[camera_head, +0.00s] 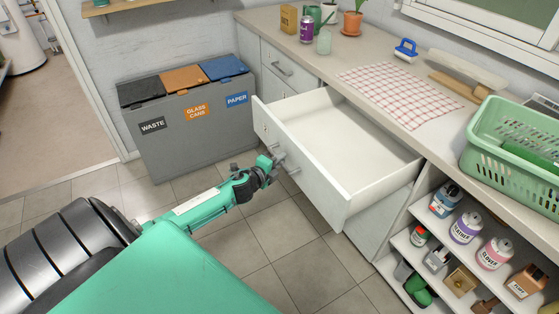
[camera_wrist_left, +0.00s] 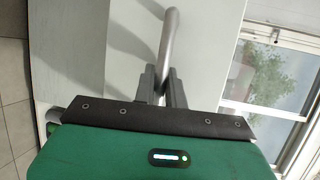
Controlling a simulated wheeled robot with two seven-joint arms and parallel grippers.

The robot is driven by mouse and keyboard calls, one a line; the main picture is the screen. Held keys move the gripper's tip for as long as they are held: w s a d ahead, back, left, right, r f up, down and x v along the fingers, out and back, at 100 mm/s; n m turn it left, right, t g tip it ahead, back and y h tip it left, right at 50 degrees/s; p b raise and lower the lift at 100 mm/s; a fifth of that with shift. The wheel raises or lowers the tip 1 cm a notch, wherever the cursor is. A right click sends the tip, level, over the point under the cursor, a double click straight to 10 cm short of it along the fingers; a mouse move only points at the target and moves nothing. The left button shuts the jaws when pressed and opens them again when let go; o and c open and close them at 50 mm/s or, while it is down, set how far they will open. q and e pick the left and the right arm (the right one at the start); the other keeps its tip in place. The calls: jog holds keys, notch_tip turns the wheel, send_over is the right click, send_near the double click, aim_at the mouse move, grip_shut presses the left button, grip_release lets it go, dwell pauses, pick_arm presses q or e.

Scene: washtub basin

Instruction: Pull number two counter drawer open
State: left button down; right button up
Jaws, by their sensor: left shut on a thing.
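The counter drawer (camera_head: 345,150) with a white empty inside stands well out from the counter in the head view. Its front panel (camera_head: 310,180) faces my left arm. My left gripper (camera_head: 276,160) is at the handle on that front. In the left wrist view, the two dark fingers of the left gripper (camera_wrist_left: 158,85) are closed around the grey bar handle (camera_wrist_left: 170,40). The pale drawer front (camera_wrist_left: 125,45) fills the area behind them. My right gripper is in neither view.
A sorting bin (camera_head: 190,115) with waste, glass/cans and paper labels stands left of the drawer. A shelf (camera_head: 425,260) of bottles is to its right. On the counter are a checked cloth (camera_head: 400,90) and a green basket (camera_head: 515,150). Tiled floor lies clear before the drawer.

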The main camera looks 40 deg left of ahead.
pick_arm(q)
jog(key=c, duration=1.6)
grip_release()
jog(key=shift+o, duration=0.7)
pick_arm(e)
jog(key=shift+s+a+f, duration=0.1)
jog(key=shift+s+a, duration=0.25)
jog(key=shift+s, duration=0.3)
pick_arm(q)
jog(key=s+r, duration=0.2)
jog(key=s, duration=1.1)
jog(key=shift+s+r+b, duration=0.25)
jog(key=shift+b, duration=0.2)
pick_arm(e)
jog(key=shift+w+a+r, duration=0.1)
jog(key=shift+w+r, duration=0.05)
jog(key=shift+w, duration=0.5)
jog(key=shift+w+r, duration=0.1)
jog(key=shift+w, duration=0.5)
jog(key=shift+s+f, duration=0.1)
